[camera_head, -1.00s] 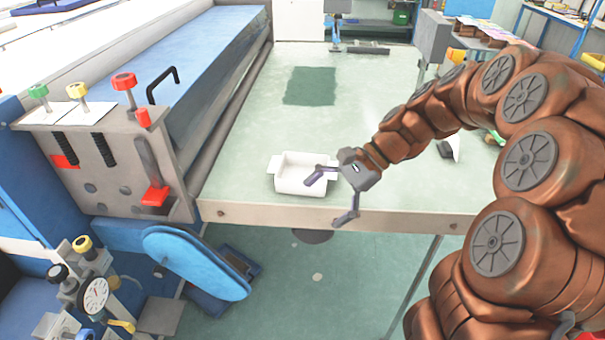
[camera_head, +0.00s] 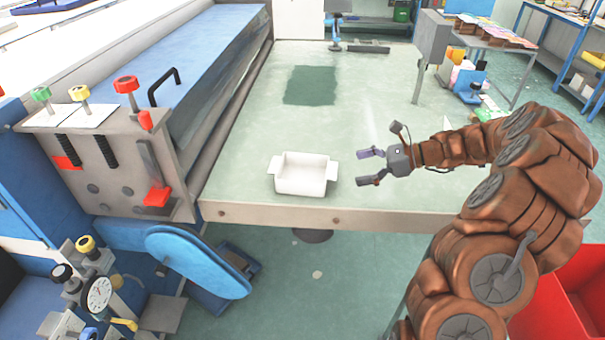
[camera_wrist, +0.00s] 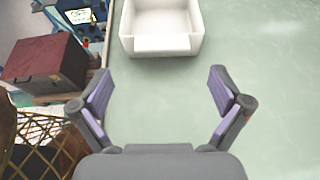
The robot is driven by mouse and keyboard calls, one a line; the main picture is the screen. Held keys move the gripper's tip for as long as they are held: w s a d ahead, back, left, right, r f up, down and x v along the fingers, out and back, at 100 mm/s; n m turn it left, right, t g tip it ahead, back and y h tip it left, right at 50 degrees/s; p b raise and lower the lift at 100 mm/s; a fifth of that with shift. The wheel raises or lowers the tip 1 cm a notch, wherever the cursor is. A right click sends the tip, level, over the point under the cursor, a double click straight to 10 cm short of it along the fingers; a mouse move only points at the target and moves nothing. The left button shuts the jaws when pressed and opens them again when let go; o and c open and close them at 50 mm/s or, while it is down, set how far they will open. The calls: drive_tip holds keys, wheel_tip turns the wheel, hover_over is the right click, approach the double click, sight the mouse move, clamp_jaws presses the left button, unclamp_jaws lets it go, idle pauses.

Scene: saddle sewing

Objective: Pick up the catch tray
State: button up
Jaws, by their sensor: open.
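The catch tray (camera_head: 301,183) is a white open box with a small tab on each side. It sits upright on the pale green table near the front edge. My gripper (camera_head: 371,167) is to the right of the tray, apart from it, with its fingers pointing left toward it. The fingers are spread and nothing is between them. In the wrist view the tray (camera_wrist: 163,44) is at the top, ahead of my open gripper (camera_wrist: 160,92), with bare table between them. The far end of the tray is cut off there.
The pale green table (camera_head: 370,110) is mostly clear, with a dark green patch (camera_head: 311,85) farther back. A blue and grey machine (camera_head: 130,160) lines the left side. A red bin (camera_head: 565,300) stands at the lower right. A grey post (camera_head: 432,50) rises at the table's right.

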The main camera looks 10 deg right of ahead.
sight(335, 170)
drive_tip(key=x, duration=0.1)
drive_tip(key=p+x, duration=0.1)
drive_tip(key=x, duration=0.1)
drive_tip(key=p+x, duration=0.1)
drive_tip(key=shift+w+a+r, duration=0.2)
drive_tip(key=shift+a, duration=0.1)
drive_tip(key=shift+w+a+f, duration=0.2)
drive_tip(key=shift+a+f, duration=0.1)
drive_tip(key=shift+a, duration=0.05)
drive_tip(key=shift+c, duration=0.2)
drive_tip(key=c, duration=1.2)
drive_tip(key=shift+r, duration=0.1)
